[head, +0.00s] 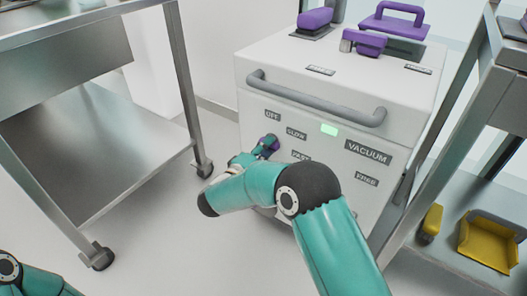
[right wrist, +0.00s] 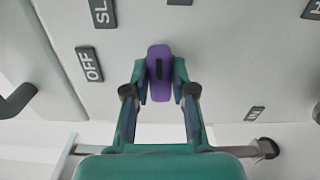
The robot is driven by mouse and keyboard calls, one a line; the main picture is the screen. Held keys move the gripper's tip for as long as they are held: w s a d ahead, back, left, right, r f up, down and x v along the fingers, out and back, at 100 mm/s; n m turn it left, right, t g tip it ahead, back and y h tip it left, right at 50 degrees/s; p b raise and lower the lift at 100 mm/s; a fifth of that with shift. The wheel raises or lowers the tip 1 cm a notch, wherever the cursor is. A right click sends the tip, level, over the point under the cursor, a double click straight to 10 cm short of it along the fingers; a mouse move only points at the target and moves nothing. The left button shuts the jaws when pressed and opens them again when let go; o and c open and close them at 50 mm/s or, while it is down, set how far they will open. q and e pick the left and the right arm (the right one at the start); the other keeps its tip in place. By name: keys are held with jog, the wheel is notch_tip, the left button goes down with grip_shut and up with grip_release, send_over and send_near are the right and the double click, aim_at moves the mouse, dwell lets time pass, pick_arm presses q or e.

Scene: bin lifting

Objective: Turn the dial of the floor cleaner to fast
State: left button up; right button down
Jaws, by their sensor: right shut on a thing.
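The floor cleaner (head: 250,185) is a white box with a grey bar handle and front labels OFF, SLOW and FAST. Its purple dial (head: 271,141) sits near these labels and is mostly hidden behind my right gripper (head: 262,149). In the right wrist view the dial (right wrist: 159,68) is an elongated purple knob with a dark mark, and my right gripper (right wrist: 159,88) is shut on it, one finger on each side. The OFF label (right wrist: 88,63) shows to the left there. I cannot tell which setting the dial points to. My left gripper is not in view.
A grey handle bar (head: 315,101) runs above the dial. A green light (head: 329,130) is lit on the front. A steel wheeled table (head: 95,125) stands at left, and a metal rack with yellow items (head: 487,241) stands at right.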

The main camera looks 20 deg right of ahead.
jog(key=shift+s+d+f+m, duration=0.1)
jog(key=shift+d+f+m, duration=0.05)
jog(key=shift+m, duration=0.55)
jog(key=shift+d+f+m, duration=0.1)
jog(key=shift+m, duration=0.6)
jog(key=c, duration=1)
grip_release()
jog(key=shift+o, duration=0.2)
jog(key=shift+a, duration=0.15)
jog(key=v, duration=1.1)
jog(key=shift+s+a, duration=0.25)
jog(key=shift+a, duration=0.1)
